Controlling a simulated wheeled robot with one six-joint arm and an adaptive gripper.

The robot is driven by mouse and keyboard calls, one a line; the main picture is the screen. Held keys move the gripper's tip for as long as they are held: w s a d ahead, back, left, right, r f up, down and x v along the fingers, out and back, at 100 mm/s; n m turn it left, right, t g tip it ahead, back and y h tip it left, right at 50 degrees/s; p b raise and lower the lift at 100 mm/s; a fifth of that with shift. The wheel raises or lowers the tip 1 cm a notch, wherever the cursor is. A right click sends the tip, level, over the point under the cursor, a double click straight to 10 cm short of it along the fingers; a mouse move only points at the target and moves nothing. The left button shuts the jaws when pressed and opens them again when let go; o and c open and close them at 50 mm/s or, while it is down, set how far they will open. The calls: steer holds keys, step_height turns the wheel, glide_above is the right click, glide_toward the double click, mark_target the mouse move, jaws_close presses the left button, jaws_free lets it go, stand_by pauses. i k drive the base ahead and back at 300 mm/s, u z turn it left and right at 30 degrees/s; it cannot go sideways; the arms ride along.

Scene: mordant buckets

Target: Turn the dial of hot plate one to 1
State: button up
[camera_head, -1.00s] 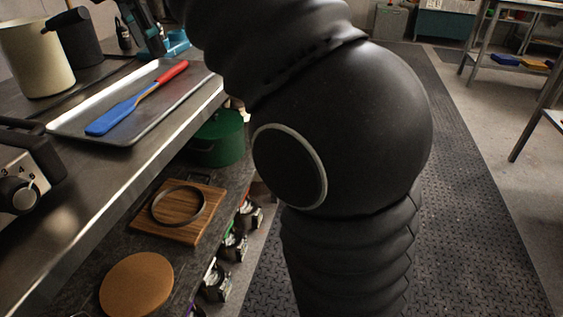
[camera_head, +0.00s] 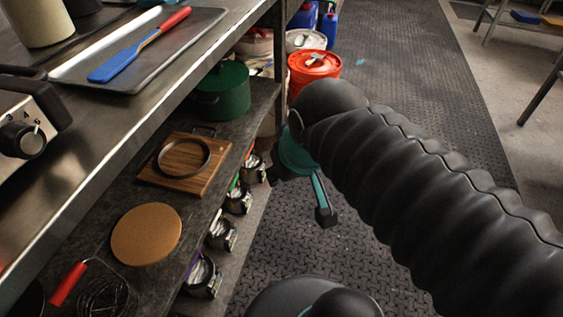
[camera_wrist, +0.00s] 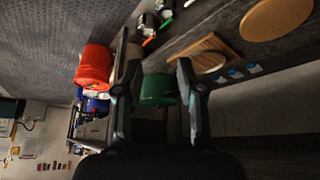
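A hot plate (camera_head: 50,88) is partly in view at the left edge of the bench top in the head view. I cannot read which hot plate this is or the exact setting. My gripper (camera_head: 318,200), teal and black, hangs to the right of the shelves, well away from the dial. In the wrist view my gripper (camera_wrist: 155,70) has its two fingers apart with nothing between them. The dial is not in the wrist view.
A metal tray (camera_head: 150,70) with a blue and red spatula lies beside the hot plate. The lower shelf holds a green pot (camera_head: 222,92), a wooden board (camera_head: 207,177) and a cork disc (camera_head: 146,234). An orange bucket (camera_head: 314,68) stands behind my arm. The patterned floor mat is open.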

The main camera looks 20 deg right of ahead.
mark_target(22, 140)
steer(key=u, duration=0.65)
steer(key=k, duration=1.05)
steer(key=u, duration=1)
